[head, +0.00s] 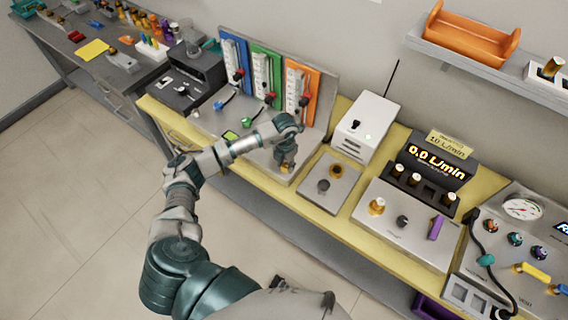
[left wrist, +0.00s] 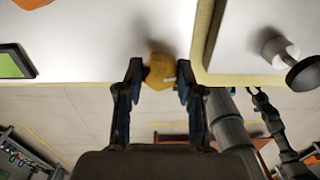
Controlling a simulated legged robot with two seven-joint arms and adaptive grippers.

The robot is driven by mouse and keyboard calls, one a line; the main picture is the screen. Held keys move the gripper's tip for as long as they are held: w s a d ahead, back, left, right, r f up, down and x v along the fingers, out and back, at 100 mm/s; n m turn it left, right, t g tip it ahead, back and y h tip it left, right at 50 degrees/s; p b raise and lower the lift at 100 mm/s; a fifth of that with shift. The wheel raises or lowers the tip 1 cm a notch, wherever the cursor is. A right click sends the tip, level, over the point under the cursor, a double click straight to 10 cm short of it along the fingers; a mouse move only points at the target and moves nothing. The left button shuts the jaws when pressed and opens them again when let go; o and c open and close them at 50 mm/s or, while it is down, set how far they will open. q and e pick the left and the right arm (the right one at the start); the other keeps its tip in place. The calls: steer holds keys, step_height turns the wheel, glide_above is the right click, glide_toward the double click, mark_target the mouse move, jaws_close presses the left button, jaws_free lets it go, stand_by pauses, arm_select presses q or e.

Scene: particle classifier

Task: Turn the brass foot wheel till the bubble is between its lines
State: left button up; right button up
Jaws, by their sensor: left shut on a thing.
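The brass foot wheel (left wrist: 159,72) is a small faceted knob at the front edge of a pale plate in the left wrist view. My left gripper (left wrist: 156,80) has its two dark fingers on either side of the wheel, shut on it. In the head view my left gripper (head: 286,153) points down at the plate's front right corner and hides most of the wheel. A green window in a dark frame (head: 230,136), apparently the bubble level, lies on the plate; it also shows in the left wrist view (left wrist: 14,62). The bubble and its lines cannot be made out.
Blue, green and orange panels (head: 267,76) stand behind the plate. A grey plate with knobs (head: 328,183) is close to the right of my left gripper. A white box (head: 367,126) and a flow display (head: 437,160) stand farther right. Open floor lies before the yellow bench.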

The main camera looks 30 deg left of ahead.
arm_select(q)
steer(key=shift+s+f, duration=0.1)
steer(key=shift+f, duration=0.1)
steer(key=shift+d, duration=0.2)
steer(key=shift+a, duration=0.15)
arm_select(e)
steer(key=shift+d, duration=0.8)
steer(key=shift+a, duration=0.2)
